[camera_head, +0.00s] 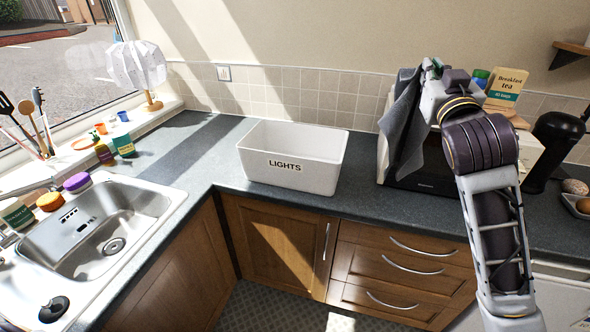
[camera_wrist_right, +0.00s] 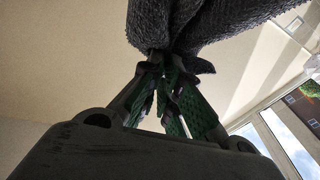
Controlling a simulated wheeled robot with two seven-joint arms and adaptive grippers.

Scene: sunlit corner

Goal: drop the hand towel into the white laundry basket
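The hand towel (camera_head: 402,125) is dark grey and hangs in folds in front of the microwave. My right gripper (camera_head: 428,68) is at its top edge, to the right of the basket and higher than it. In the right wrist view the gripper's fingers (camera_wrist_right: 168,85) are closed on the bunched towel (camera_wrist_right: 190,30). The white laundry basket (camera_head: 292,157), marked "LIGHTS", stands upright on the counter, left of the towel. The part of its inside that shows is empty. My left gripper is in neither view.
A white microwave (camera_head: 425,184) stands behind the towel, with a "Breakfast tea" box (camera_head: 506,88) on top. A black cylinder (camera_head: 553,145) stands to its right. A sink (camera_head: 105,225) and a lamp (camera_head: 138,68) are at the left. The counter (camera_head: 215,150) left of the basket is clear.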

